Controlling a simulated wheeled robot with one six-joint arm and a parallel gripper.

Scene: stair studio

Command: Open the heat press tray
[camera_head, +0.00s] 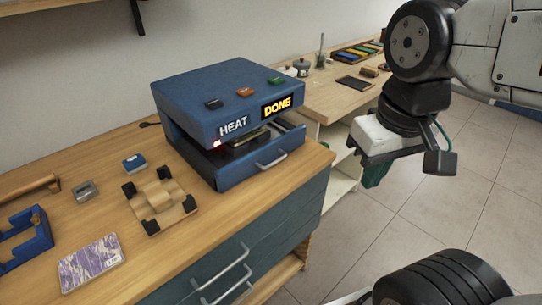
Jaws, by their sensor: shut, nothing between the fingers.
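The heat press (215,95) is a blue box on the wooden workbench, with the words HEAT and a lit DONE on its front. Its blue tray (235,172) is below the upper part, with a silver bar handle (271,161) on its front face. A gap shows between the upper part and the tray, with a dark plate and a pale yellowish item (252,136) inside. How far the tray is drawn out is hard to tell. My gripper (374,172) is shut and empty, to the right of the press, apart from the handle, above the floor.
Blue drawers with silver handles (231,270) are under the bench front. A wooden jig (160,205), a purple patterned card (92,264) and a blue holder (25,240) lie left. A second bench (330,100) stands behind. Tiled floor (440,200) is clear at right.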

